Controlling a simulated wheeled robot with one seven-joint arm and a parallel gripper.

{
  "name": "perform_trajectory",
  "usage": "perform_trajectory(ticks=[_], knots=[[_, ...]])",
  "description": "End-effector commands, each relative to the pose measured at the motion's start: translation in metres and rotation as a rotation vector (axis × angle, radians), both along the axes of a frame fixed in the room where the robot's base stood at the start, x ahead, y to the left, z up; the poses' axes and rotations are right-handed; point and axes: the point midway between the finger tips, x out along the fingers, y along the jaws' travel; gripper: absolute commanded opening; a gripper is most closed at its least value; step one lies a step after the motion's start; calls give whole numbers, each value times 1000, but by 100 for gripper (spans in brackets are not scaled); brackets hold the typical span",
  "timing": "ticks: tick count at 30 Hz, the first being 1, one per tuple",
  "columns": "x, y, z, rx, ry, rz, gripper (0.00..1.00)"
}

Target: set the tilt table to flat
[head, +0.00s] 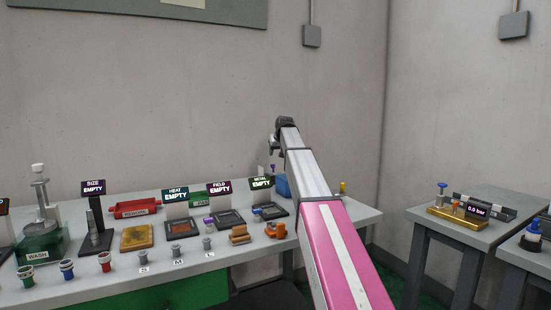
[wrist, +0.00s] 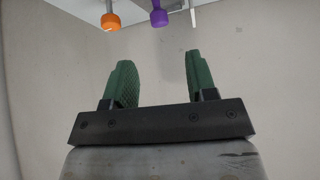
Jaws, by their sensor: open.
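I cannot tell for sure which thing is the tilt table. A small stepped wooden piece (head: 240,235) sits near the front of the long bench, with an orange piece (head: 276,230) to its right. My gripper (head: 275,146) is raised above the right part of the bench, its fingers small and dark in the head view. In the wrist view its two green fingers (wrist: 158,78) stand apart with nothing between them. An orange knob (wrist: 111,22) and a purple knob (wrist: 158,18) show beyond the fingers at the top edge.
A blue container (head: 282,187) is partly behind my arm. A second table (head: 478,238) at right holds a brass device (head: 458,218) with a small display.

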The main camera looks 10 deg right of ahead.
Motion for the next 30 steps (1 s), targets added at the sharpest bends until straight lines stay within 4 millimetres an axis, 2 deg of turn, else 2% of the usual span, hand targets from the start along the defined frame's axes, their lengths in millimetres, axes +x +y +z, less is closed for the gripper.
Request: perform_trajectory(ticks=[11, 15, 16, 20, 24, 30], knots=[[-4, 0, 4, 0, 0, 0, 52], [3, -1, 8, -4, 19, 7, 6], [6, -1, 10, -7, 31, 11, 0], [29, -2, 25, -27, 128, 46, 0], [52, -4, 48, -53, 268, 100, 0], [69, -6, 75, -74, 427, 160, 0]])
